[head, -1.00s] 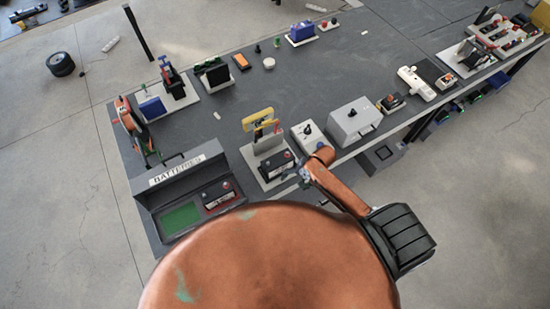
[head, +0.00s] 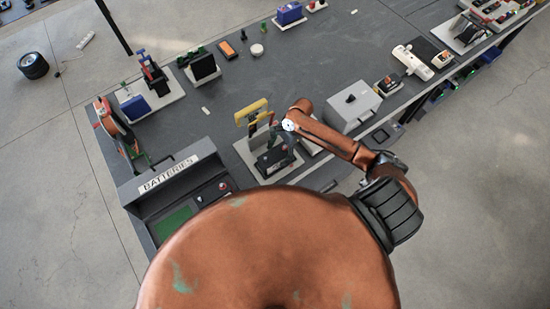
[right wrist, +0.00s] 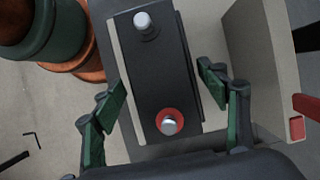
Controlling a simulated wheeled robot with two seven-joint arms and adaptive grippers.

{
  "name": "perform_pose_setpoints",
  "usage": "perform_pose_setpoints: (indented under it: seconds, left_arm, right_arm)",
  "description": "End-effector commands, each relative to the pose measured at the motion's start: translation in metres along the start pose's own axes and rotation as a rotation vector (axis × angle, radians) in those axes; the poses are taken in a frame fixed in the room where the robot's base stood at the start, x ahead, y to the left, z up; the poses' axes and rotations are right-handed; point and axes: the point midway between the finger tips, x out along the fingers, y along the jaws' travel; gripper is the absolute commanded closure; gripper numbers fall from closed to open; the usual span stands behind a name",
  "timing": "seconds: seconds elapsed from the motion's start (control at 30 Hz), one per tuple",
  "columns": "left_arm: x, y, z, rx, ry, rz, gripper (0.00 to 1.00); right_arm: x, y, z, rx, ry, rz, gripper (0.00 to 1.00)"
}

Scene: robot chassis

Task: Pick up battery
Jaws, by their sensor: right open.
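A black battery (head: 276,160) sits on a pale base plate on the bench, right of the BATTERIES box. In the right wrist view the battery (right wrist: 160,75) shows from above, with two metal terminals, one ringed in red. Another dark battery (head: 212,191) lies in the BATTERIES box (head: 178,172), partly hidden by my body. My left gripper is not in view.
A yellow-handled device (head: 252,110) stands just behind the battery. A grey box (head: 352,106) stands to the right, by the bench edge. A green panel (head: 173,222) fills the box's left slot. The middle of the bench (head: 300,65) is mostly clear.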

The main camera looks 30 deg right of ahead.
Motion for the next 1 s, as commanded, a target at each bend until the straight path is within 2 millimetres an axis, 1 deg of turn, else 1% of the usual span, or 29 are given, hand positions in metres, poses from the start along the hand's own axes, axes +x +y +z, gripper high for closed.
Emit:
perform_pose_setpoints:
  seconds: [0.03,0.1,0.2,0.3,0.53,1.0]
  left_arm:
    - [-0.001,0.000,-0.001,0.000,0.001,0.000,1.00]
    - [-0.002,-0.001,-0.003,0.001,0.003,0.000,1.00]
    - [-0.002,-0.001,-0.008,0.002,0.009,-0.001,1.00]
    - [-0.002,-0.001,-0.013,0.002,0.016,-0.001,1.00]
    - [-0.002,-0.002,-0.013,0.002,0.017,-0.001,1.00]
    - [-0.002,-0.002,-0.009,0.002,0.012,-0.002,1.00]
  right_arm:
    - [0.009,0.000,-0.001,0.002,-0.002,0.002,0.33]
    - [0.019,-0.001,-0.002,0.001,-0.001,0.002,0.33]
    - [0.031,-0.001,-0.002,-0.002,0.000,0.002,0.33]
    - [0.036,-0.002,-0.002,-0.003,0.000,0.000,0.33]
    - [0.037,-0.002,-0.002,-0.003,0.000,0.000,0.33]
    - [0.037,-0.002,-0.002,-0.004,0.001,0.000,0.66]
